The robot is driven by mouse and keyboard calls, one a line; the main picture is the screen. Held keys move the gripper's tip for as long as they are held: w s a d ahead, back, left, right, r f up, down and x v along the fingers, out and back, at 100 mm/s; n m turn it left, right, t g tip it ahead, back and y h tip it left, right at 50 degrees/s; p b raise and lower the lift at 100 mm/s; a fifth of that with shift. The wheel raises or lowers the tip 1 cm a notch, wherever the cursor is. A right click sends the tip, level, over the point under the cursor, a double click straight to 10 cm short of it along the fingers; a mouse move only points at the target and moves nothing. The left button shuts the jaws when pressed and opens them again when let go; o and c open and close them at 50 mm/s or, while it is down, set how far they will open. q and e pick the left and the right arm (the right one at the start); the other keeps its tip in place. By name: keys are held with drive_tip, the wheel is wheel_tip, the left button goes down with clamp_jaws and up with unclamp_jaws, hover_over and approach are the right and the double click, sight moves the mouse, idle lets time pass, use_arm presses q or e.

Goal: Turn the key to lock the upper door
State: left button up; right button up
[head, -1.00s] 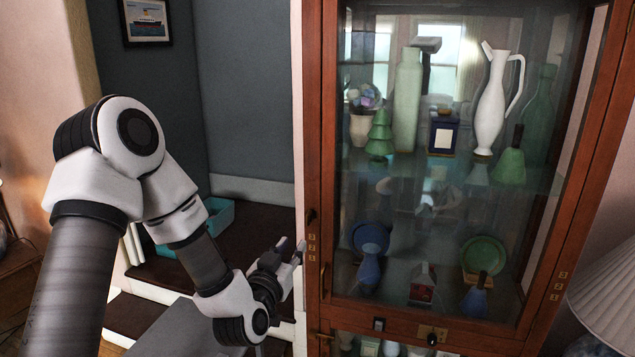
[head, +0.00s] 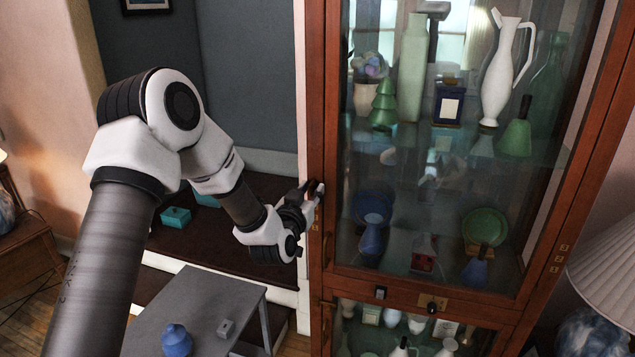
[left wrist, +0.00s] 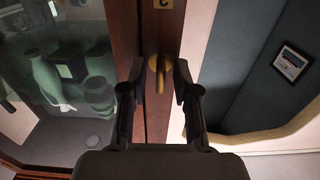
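The upper door (head: 332,235) of the wooden cabinet is a glazed door in a red-brown frame and looks shut. A brass key or handle piece (left wrist: 156,75) sits on the wood beside the glass in the left wrist view. I cannot tell its turn for certain; a rounded part sits above a narrow end pointing down. My left gripper (left wrist: 160,80) is open, with one finger on each side of the brass piece and gaps showing. In the head view, my left gripper (head: 316,189) is at the door's left stile and hides the piece. My right gripper is not in view.
Vases and bells stand behind the glass, including a white jug (head: 505,70). A lower door has its own brass lock plate (head: 432,302). A grey table (head: 190,300) with a blue jar (head: 176,340) stands below my arm. A lampshade (head: 608,255) is at right.

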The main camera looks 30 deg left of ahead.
use_arm(q)
drive_tip(key=shift+s, duration=0.15)
clamp_jaws()
drive_tip(key=shift+r+m, duration=0.15)
drive_tip(key=shift+m, duration=0.25)
drive_tip(key=m+p, duration=0.4)
drive_tip(key=m, duration=0.4)
drive_tip(key=shift+r, duration=0.2)
drive_tip(key=m+p, duration=0.4)
drive_tip(key=m, duration=0.4)
drive_tip(key=shift+m, duration=0.3)
drive_tip(key=shift+f, duration=0.15)
